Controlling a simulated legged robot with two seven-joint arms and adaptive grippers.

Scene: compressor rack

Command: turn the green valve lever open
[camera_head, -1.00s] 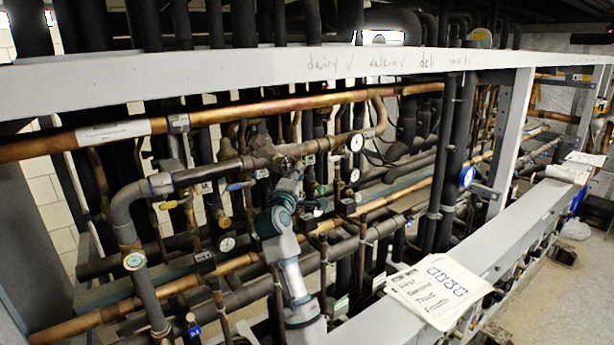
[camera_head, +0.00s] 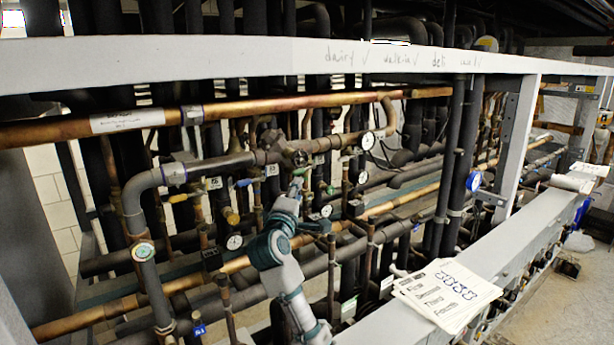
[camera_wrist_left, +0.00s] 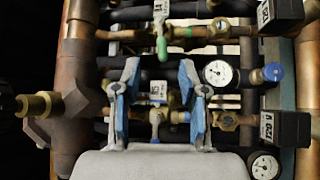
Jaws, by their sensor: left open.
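The green valve lever (camera_wrist_left: 162,47) shows in the left wrist view. It hangs down from a brass valve on an upper horizontal pipe. My left gripper (camera_wrist_left: 159,70) is open, its two blue-padded fingers apart. The lever lies just past the fingertips, roughly centred between them; I see no contact. In the head view my left gripper (camera_head: 297,187) reaches up into the pipes, and small green parts near its tip are too small to tell apart. My right gripper is not in view.
A blue-handled valve (camera_wrist_left: 180,117) shows between my fingers, lower down. A dial gauge (camera_wrist_left: 217,73) and a black box (camera_wrist_left: 284,129) are to the right. A thick copper pipe (camera_wrist_left: 72,140) is at left. In the head view, paper sheets (camera_head: 445,292) lie on the front grey beam.

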